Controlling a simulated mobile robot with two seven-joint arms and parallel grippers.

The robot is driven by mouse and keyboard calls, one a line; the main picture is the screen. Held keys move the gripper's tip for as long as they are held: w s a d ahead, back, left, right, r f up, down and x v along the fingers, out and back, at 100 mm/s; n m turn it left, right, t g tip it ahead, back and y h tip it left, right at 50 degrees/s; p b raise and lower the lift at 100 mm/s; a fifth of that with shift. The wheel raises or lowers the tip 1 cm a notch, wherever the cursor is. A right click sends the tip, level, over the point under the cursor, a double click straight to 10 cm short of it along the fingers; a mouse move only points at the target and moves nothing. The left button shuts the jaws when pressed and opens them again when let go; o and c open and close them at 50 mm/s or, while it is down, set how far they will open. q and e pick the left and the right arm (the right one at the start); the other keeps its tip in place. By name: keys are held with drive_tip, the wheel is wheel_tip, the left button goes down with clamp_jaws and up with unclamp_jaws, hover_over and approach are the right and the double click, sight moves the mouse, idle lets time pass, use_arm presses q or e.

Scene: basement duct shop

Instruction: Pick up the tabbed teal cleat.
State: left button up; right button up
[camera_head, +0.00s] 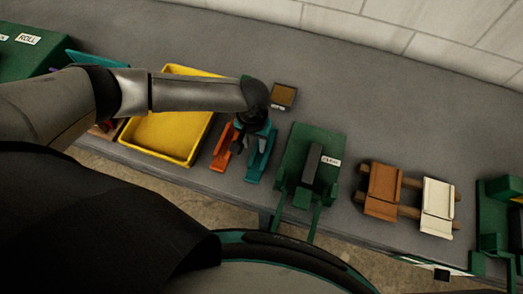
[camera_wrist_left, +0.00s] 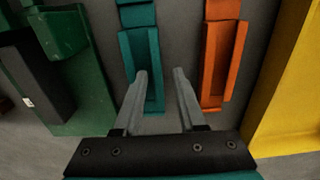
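A teal cleat (camera_head: 261,156) lies on the grey bench beside an orange cleat (camera_head: 223,152). In the left wrist view the teal cleat (camera_wrist_left: 146,66) is a long channel-like piece, with the orange cleat (camera_wrist_left: 219,65) to its right. My left gripper (camera_head: 240,143) is over the gap between the two cleats in the head view. In the left wrist view my left gripper (camera_wrist_left: 160,72) is open and empty, its left finger overlapping the teal cleat and its right finger near the orange one. Contact cannot be told. The arm hides part of the cleats. My right gripper is out of view.
A yellow tray (camera_head: 160,135) stands left of the cleats. A green fixture (camera_head: 325,140) with a dark block is close on the right. Brown (camera_head: 383,190) and cream (camera_head: 437,207) blocks are farther right. A small brown box (camera_head: 284,95) sits behind.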

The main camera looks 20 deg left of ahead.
use_arm(q)
drive_tip(key=shift+f, duration=0.75)
drive_tip(key=shift+s, duration=0.1)
drive_tip(key=shift+c, duration=0.2)
clamp_jaws()
